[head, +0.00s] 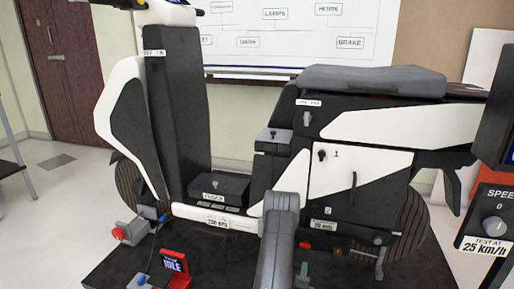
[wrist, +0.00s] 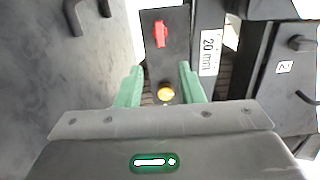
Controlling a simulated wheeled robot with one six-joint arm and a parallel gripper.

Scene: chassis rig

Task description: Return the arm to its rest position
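My gripper (wrist: 160,67) shows in the wrist view with its two green fingers spread apart and nothing between them that I can see held. A dark panel with a red switch (wrist: 160,34) and a round yellow button (wrist: 166,92) lies beyond the fingers. I cannot tell whether the fingers touch the panel. In the head view my grey arm reaches forward at the lower middle, low in front of the scooter rig (head: 360,170).
The rig stands on a black base plate (head: 110,268). A red IDLE display (head: 174,266) and a red knob (head: 119,233) with a cable sit at the left. A speed dial panel (head: 490,225) stands close at the right. Open floor lies at the far left.

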